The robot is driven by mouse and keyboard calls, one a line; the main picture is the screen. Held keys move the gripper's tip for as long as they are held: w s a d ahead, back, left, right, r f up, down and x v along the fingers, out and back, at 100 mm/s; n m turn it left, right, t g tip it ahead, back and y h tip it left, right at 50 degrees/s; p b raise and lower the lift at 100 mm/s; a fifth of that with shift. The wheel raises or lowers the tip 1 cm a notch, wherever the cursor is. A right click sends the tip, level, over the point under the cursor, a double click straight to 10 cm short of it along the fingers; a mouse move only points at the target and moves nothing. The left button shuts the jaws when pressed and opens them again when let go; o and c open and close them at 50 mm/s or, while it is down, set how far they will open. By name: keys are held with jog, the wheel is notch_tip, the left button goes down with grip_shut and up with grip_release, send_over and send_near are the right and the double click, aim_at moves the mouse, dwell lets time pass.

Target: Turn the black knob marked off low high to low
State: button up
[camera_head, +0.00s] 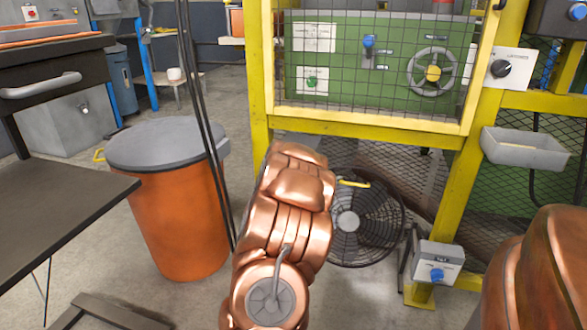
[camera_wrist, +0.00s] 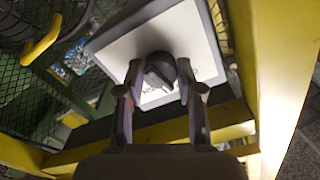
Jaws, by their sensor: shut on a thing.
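A black knob (camera_wrist: 160,68) sits on a white plate (camera_wrist: 203,36) in the wrist view. My gripper (camera_wrist: 159,77) is shut on this knob, with one finger at each side of it. Small dark marks show on the plate below the knob, partly hidden and too small to read. I cannot tell which mark the knob points to. In the head view my gripper is out of sight. A black knob (camera_head: 502,68) on a white plate shows there on the right yellow post; its lettering is too small to read.
A yellow frame (camera_head: 365,118) with wire mesh encloses a green panel with a handwheel (camera_head: 433,73). A black fan (camera_head: 347,220) stands below it. A grey tray (camera_head: 525,150) and a box with a blue knob (camera_head: 437,275) are at the right. An orange bin (camera_head: 175,225) stands left.

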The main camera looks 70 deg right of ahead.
jog(key=shift+m, duration=1.1)
jog(key=o, duration=1.1)
jog(key=shift+o, duration=0.2)
jog(key=a, duration=0.7)
jog(key=shift+s+a, duration=0.2)
jog(key=shift+s, duration=0.2)
